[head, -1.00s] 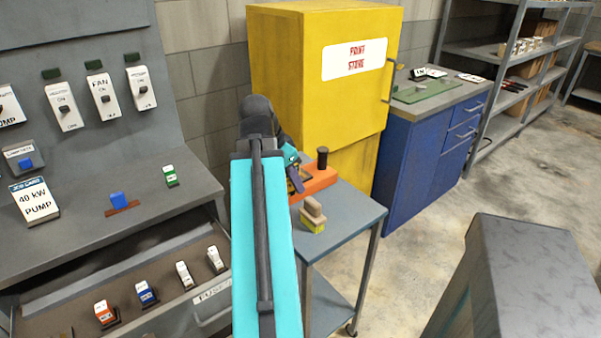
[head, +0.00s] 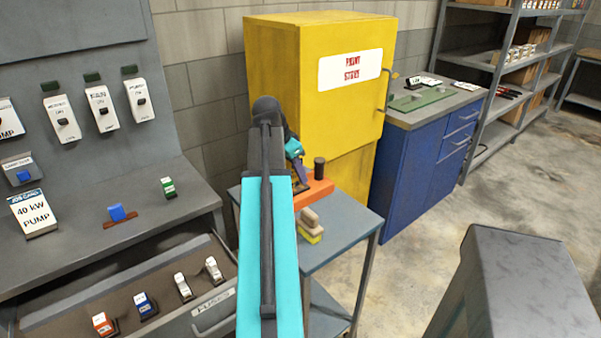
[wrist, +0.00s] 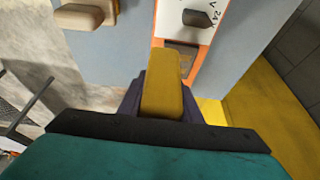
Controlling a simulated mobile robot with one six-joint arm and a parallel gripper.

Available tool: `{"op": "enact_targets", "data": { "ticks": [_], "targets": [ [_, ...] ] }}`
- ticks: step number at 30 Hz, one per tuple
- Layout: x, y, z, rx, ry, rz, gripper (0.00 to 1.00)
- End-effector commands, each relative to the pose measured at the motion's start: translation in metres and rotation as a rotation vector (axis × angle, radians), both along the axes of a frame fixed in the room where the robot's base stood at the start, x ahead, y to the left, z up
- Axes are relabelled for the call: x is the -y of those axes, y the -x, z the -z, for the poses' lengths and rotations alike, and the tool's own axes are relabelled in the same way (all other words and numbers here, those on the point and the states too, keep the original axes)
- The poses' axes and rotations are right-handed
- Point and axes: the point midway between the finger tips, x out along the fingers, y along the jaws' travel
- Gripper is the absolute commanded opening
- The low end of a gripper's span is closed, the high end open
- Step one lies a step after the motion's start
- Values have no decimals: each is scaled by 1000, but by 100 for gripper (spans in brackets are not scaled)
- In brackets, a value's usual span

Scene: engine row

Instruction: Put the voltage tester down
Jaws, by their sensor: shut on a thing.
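The yellow voltage tester (wrist: 164,97) is between the two dark fingers of my gripper (wrist: 163,108) in the wrist view. My gripper is shut on it. Its far end overlaps the lower part of an orange unit with a white face and a dark knob (wrist: 197,18), by a dark recess; I cannot tell if they touch. In the head view my gripper (head: 298,172) is over the orange unit (head: 318,190) on the grey trolley (head: 345,232). The tester is not clearly visible there.
A wooden-handled block with a yellow base (head: 310,226) stands at the trolley's front; its handle shows in the wrist view (wrist: 82,16). The yellow paint cabinet (head: 290,80) is close behind. A grey bench with an open fuse drawer (head: 215,300) is left. Trolley top is bare at right.

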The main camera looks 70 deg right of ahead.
Motion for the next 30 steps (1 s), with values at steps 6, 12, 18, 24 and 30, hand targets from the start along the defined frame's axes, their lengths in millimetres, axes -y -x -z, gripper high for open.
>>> {"op": "enact_targets", "data": {
  "ticks": [6,12,18,24,30],
  "targets": [
    [26,-4,0,0,1,1,0],
    [31,-5,2,0,1,1,0],
    [31,-5,3,0,1,1,0],
    [34,-5,2,0,1,1,0],
    [46,-8,3,0,0,1,0]
  ]
}}
